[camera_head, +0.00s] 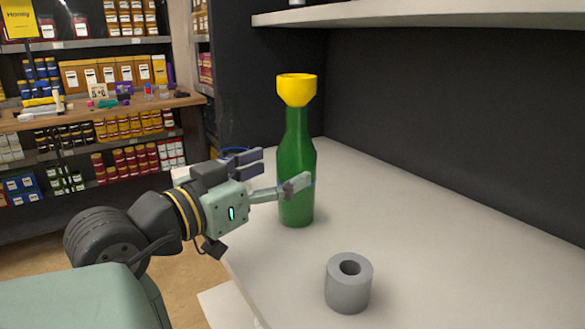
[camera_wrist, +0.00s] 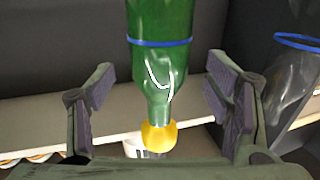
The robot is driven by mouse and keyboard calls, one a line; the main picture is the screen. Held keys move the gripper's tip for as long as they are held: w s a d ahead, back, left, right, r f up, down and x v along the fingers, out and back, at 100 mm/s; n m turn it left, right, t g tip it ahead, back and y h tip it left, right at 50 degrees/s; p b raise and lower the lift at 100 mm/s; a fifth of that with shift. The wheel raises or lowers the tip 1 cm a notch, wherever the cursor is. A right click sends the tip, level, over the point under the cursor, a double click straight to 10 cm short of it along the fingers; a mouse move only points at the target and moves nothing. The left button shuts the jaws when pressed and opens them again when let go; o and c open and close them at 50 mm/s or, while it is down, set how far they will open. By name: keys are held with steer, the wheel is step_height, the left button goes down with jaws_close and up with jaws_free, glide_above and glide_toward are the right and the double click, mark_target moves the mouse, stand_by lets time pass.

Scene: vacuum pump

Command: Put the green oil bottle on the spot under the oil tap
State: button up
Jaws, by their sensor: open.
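The green oil bottle (camera_head: 297,160) stands upright on the white counter, with a yellow funnel (camera_head: 297,88) on its mouth. In the wrist view the green bottle (camera_wrist: 160,50) appears upside down between the two fingers, with a blue band around it and the yellow funnel (camera_wrist: 159,137) below. My gripper (camera_head: 275,172) is open at the bottle's left side; one finger passes across the bottle's front and the other is behind or beside it. I cannot tell whether the fingers touch the glass. No oil tap or marked spot is clearly seen in either view.
A grey hollow cylinder (camera_head: 348,284) stands on the counter (camera_head: 430,240) in front of the bottle. A shelf (camera_head: 420,16) runs above along the dark wall. A clear vessel with a blue rim (camera_wrist: 290,90) is at the right in the wrist view. The counter's right side is clear.

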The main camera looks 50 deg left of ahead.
steer(key=s+d, duration=0.1)
steer(key=s, duration=0.5)
steer(key=shift+s+b, duration=0.4)
stand_by(1.1)
